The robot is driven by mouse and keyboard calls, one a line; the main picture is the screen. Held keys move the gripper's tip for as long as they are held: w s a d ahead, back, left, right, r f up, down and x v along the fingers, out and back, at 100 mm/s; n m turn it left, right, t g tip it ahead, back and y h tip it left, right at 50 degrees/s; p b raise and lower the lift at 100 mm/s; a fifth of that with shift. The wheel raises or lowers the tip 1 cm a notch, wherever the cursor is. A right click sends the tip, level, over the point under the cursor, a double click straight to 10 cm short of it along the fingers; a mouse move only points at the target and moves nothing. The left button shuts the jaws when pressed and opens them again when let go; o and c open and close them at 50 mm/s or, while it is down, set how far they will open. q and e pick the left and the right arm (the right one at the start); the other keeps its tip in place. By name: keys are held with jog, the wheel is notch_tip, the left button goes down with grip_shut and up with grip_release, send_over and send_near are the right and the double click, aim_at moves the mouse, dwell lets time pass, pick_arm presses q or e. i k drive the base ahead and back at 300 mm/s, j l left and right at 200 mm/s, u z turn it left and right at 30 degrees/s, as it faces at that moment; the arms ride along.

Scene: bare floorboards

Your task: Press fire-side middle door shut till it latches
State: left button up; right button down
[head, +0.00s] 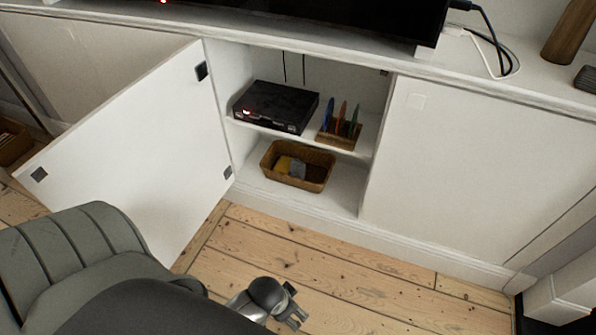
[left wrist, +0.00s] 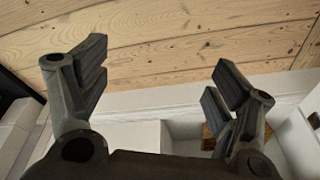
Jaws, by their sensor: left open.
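One white cabinet door (head: 140,150) stands wide open, swung out to the left of the opening. Dark hinges (head: 202,71) join it to the left side of the opening, and a small dark plate (head: 39,174) sits near its free edge. My arm hides its lower part. The white door to the right (head: 470,175) is closed. My left gripper (head: 293,315) is low over the floorboards in front of the opening, right of the open door and apart from it. In the left wrist view its fingers (left wrist: 160,68) are spread with nothing between them. My right gripper is not in view.
Inside the cabinet (head: 350,187) are a black box (head: 277,105), a wooden holder (head: 340,137) with upright coloured items, and a basket (head: 298,167). A black screen (head: 330,18) and cables stand on top. White moulding (head: 565,305) is at right. Floorboards (head: 350,270) are clear.

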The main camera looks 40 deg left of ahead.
aim_at(155, 151)
jog(key=u, duration=2.85)
